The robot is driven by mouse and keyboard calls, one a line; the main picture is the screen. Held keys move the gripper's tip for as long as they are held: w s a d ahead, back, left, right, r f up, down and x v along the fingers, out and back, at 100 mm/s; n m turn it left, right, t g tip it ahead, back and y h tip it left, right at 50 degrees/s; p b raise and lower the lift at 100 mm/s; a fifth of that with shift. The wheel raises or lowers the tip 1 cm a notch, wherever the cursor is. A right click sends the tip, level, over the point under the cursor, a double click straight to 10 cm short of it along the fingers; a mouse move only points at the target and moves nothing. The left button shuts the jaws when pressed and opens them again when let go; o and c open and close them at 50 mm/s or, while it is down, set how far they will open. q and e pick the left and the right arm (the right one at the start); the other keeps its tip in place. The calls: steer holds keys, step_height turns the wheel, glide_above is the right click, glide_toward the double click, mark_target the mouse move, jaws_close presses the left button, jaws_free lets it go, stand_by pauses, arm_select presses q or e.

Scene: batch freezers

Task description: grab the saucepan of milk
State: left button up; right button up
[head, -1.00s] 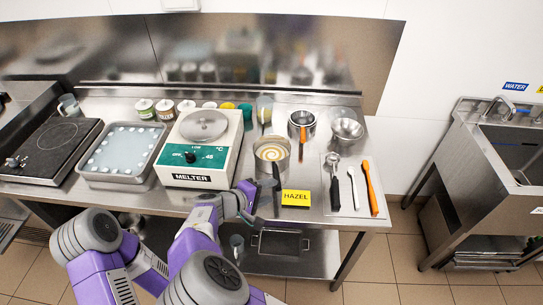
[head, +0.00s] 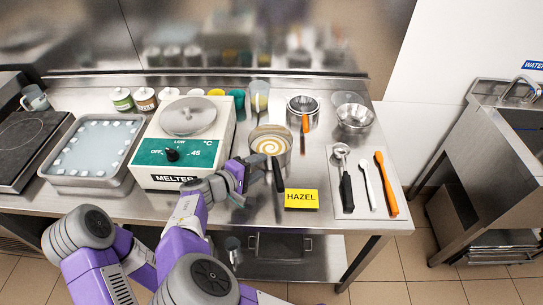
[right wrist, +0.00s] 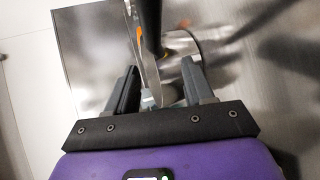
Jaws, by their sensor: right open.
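The saucepan (head: 288,150) stands on the steel counter, right of the melter. It holds a pale liquid with a tan swirl, and its black handle (head: 279,180) points toward the counter's front. My right gripper (head: 260,166) is just left of the handle, close to the pan's near side. In the right wrist view my right gripper (right wrist: 159,68) is open. The dark handle (right wrist: 150,22) shows between the directions of its two fingers, and I cannot tell whether they touch it. Part of the steel pan (right wrist: 182,45) shows beyond. My left gripper is not in view.
The melter (head: 178,152) stands close left of my right gripper. A yellow HAZEL sign (head: 302,199) lies just right of the handle. Steel bowls (head: 355,118) and an orange-handled tool (head: 305,124) are behind right. A mat with utensils (head: 346,208) lies at right.

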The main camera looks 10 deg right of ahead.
mark_target(271, 160)
steer(key=b+x, duration=0.1)
steer(key=x, duration=0.3)
steer(key=shift+w+d, duration=0.2)
steer(key=shift+d, duration=0.05)
